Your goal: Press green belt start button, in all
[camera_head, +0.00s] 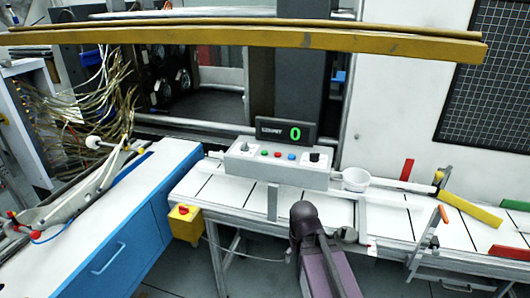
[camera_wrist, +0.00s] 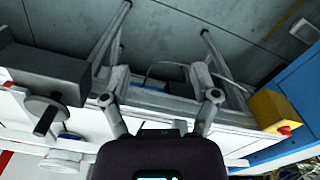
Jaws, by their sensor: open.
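The grey control box (camera_head: 276,168) stands on the white conveyor table in the head view. On its sloped top is a small green button (camera_head: 264,152), left of a red button (camera_head: 278,154) and a blue button (camera_head: 291,156). A black display behind them shows a green 0 (camera_head: 295,133). My gripper (camera_wrist: 158,80) is open and empty in the wrist view, over the table's front edge, with floor and table legs beyond. The green button cannot be made out there. In the head view my dark arm rises in front of the table, below and right of the box, apart from it.
A white bowl (camera_head: 356,180) stands right of the box. A yellow box with a red button (camera_head: 185,222) is at the table's left front. A blue cabinet (camera_head: 130,240) is further left. A yellow beam (camera_head: 250,38) crosses above. A dark grey unit (camera_wrist: 45,72) shows in the wrist view.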

